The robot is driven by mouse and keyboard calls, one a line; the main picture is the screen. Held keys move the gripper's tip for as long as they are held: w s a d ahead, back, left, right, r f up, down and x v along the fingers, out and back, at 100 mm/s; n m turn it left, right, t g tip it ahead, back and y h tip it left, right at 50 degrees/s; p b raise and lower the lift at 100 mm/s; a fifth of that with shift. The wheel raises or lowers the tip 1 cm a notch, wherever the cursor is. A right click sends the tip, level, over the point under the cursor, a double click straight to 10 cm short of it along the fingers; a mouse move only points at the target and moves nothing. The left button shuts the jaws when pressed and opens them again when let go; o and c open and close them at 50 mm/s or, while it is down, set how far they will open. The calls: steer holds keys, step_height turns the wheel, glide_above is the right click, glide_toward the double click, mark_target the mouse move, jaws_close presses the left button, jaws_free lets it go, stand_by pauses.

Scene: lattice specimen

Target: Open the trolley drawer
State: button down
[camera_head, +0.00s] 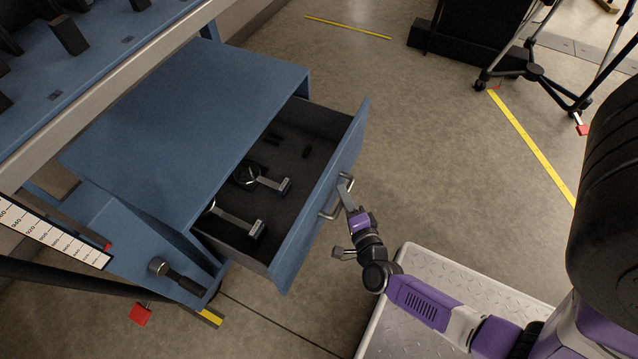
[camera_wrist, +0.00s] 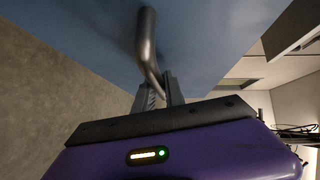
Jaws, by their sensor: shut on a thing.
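The blue trolley (camera_head: 190,100) stands at the left in the head view. Its drawer (camera_head: 322,205) is pulled well out, with the dark inside showing. A grey bar handle (camera_head: 338,196) is on the drawer's blue front. My gripper (camera_head: 348,200) is shut on this handle at the outer side of the drawer front. In the wrist view the handle (camera_wrist: 148,55) runs down between my two fingers (camera_wrist: 158,92), with the blue drawer front (camera_wrist: 205,35) behind it.
Metal tools with dark ends (camera_head: 262,180) lie in the drawer. A blue bench (camera_head: 100,50) is at the upper left. A black-legged stand (camera_head: 540,72) is at the upper right. Open floor (camera_head: 430,140) lies right of the drawer.

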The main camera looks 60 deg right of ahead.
steer(key=s, duration=1)
steer(key=shift+d, duration=0.15)
steer(key=c, duration=1.4)
jaws_free()
steer(key=shift+s, duration=0.1)
steer(key=p+v, duration=0.1)
steer(key=v, duration=0.6)
steer(key=shift+s+a, duration=0.25)
steer(key=shift+a, duration=0.05)
